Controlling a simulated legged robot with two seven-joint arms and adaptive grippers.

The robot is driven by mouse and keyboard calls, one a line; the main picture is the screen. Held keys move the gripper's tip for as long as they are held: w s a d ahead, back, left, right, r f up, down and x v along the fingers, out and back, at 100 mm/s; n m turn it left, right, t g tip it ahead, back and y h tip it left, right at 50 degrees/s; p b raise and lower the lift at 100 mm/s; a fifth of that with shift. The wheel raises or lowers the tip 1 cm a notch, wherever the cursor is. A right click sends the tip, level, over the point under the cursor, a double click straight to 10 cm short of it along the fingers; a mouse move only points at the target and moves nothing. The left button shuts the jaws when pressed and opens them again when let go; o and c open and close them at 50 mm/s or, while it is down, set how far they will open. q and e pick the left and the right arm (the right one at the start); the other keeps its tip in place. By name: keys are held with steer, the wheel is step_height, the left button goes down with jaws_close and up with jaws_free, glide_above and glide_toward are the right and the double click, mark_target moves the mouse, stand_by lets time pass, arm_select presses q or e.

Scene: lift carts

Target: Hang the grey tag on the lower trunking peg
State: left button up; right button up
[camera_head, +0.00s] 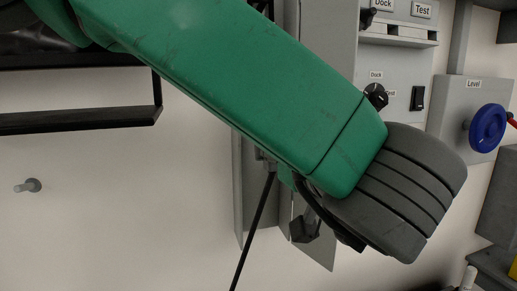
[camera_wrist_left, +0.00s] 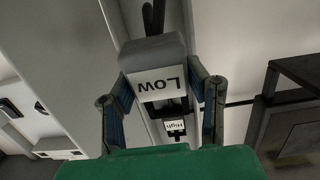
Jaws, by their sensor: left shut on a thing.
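In the left wrist view my left gripper (camera_wrist_left: 155,78) has its two fingers closed on the sides of a grey piece (camera_wrist_left: 152,50), which I take for the grey tag. A white label on it reads LOW, upside down in this view. In the head view my green left arm crosses the middle. It hides most of the gripper and the tag. Behind it stands the grey vertical trunking (camera_head: 245,190). I cannot clearly make out the lower trunking peg. My right gripper is in neither view.
A control panel with a black Dock knob (camera_head: 376,96), a black rocker switch (camera_head: 417,98) and a blue Level wheel (camera_head: 487,128) is at the right. A small peg (camera_head: 30,186) sticks out of the wall at the left.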

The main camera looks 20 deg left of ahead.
arm_select(q)
steer(key=shift+w+d+r, duration=0.1)
steer(key=shift+d, duration=0.25)
steer(key=shift+w+a, duration=0.15)
steer(key=shift+w, duration=0.65)
steer(key=shift+w+a, duration=0.45)
steer(key=shift+a, duration=0.4)
steer(key=shift+w+r, duration=0.1)
steer(key=shift+w, duration=0.65)
steer(key=shift+a, duration=0.35)
steer(key=shift+w, duration=0.25)
